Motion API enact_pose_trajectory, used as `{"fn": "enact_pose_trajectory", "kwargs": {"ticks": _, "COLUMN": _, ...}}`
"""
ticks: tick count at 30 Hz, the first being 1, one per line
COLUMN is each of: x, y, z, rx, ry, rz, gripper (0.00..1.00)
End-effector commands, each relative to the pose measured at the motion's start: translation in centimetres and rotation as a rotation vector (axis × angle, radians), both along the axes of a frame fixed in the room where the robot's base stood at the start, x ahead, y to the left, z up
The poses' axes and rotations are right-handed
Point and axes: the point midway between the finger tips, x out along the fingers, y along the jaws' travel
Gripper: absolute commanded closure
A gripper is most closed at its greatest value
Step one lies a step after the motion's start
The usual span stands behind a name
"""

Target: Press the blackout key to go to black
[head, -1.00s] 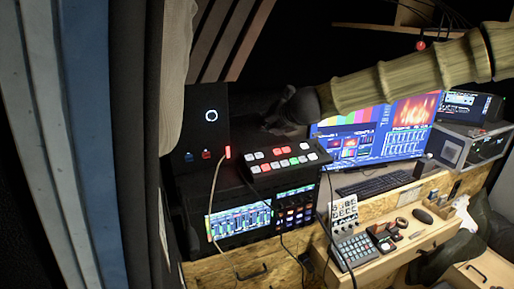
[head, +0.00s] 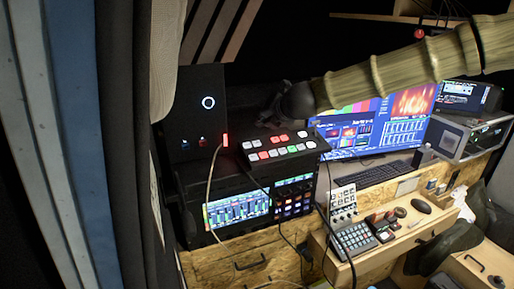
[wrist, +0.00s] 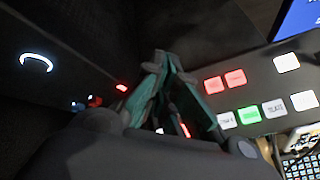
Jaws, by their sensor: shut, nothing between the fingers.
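A dark switcher panel (head: 282,147) with rows of white, red and green keys sits on top of the black rack at the left end of the bench. In the wrist view its lit keys show at the right: red keys (wrist: 235,78), a green key (wrist: 249,115) and several white keys (wrist: 273,108). The key labels are too small to read, so I cannot tell which is the blackout key. My gripper (wrist: 160,60) is shut and empty, its fingertips together over the panel's left part. In the head view my gripper (head: 272,112) is a dark shape just behind the panel; contact cannot be told.
A black box with a glowing ring (head: 208,102) stands left of the panel. A cable (head: 213,170) hangs in front of the rack. Monitors (head: 375,120) and a keyboard (head: 380,177) are to the right. A keypad (head: 355,237) lies on the wooden bench.

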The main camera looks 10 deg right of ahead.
Motion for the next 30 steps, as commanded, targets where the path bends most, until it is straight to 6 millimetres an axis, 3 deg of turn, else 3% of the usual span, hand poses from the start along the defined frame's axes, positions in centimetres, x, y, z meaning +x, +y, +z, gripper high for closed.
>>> {"fn": "enact_pose_trajectory", "kwargs": {"ticks": 3, "x": 0.3, "y": 0.1, "z": -1.8, "rx": 0.000, "ry": 0.002, "rz": -0.001, "gripper": 1.00}}
{"fn": "enact_pose_trajectory", "kwargs": {"ticks": 12, "x": 1.1, "y": 0.1, "z": -4.6, "rx": 0.001, "ry": 0.000, "rz": -0.002, "gripper": 1.00}}
{"fn": "enact_pose_trajectory", "kwargs": {"ticks": 30, "x": 1.3, "y": 0.2, "z": -5.0, "rx": 0.000, "ry": 0.000, "rz": -0.002, "gripper": 1.00}}
